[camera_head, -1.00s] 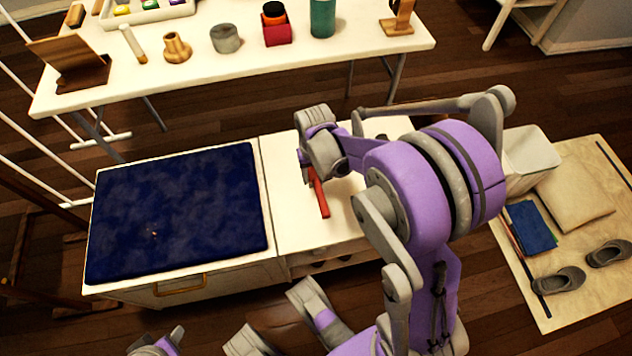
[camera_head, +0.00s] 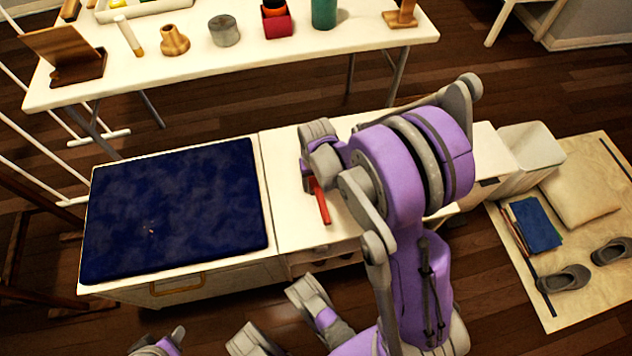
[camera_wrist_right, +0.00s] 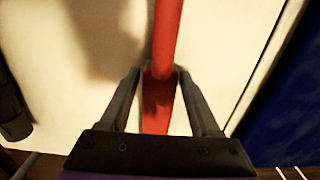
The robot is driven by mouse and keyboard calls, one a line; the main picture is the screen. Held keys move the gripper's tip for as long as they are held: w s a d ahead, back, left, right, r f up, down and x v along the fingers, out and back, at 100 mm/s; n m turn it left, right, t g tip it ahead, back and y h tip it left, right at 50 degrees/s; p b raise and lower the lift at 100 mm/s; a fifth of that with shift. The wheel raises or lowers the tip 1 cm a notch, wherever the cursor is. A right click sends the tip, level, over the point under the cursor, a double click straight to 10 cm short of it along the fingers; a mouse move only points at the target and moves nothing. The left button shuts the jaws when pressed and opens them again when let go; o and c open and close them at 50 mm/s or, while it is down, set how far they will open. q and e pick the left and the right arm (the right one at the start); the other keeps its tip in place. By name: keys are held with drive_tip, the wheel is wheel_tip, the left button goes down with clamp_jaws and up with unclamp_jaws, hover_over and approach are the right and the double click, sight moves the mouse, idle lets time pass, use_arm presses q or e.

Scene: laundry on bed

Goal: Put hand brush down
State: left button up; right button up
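The hand brush shows as a red handle (camera_head: 321,203) over the white part of the bench top (camera_head: 288,215). Its brush end is hidden by my right gripper. My right gripper (camera_head: 308,180) points down over the bench. In the right wrist view, the red handle (camera_wrist_right: 167,35) runs between the two fingers of my right gripper (camera_wrist_right: 160,80), which are closed in on it. I cannot tell whether the brush touches the bench. Part of my left arm shows at the bottom edge of the head view; whether its gripper is open is not clear.
A dark blue cushion (camera_head: 175,210) covers the left part of the bench. A white table (camera_head: 130,75) with several small items stands behind. To the right are a white bin (camera_head: 530,150) and a mat (camera_head: 590,285) with a pillow, a blue book and shoes.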

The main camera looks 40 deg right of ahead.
sight(316, 183)
drive_tip(key=shift+o, duration=0.8)
drive_tip(key=shift+r, duration=0.2)
wheel_tip(316, 183, up, 12)
drive_tip(key=p, duration=0.4)
drive_tip(key=s+a+r+n+t, duration=0.2)
drive_tip(key=s+a+n, duration=0.1)
drive_tip(key=s+a, duration=0.3)
drive_tip(key=s+a+r+n+t, duration=0.2)
drive_tip(key=s+a+r, duration=0.1)
drive_tip(key=s+a, duration=0.3)
drive_tip(key=shift+s+a+n, duration=0.15)
drive_tip(key=shift+a+n, duration=0.25)
drive_tip(key=shift+a, duration=0.4)
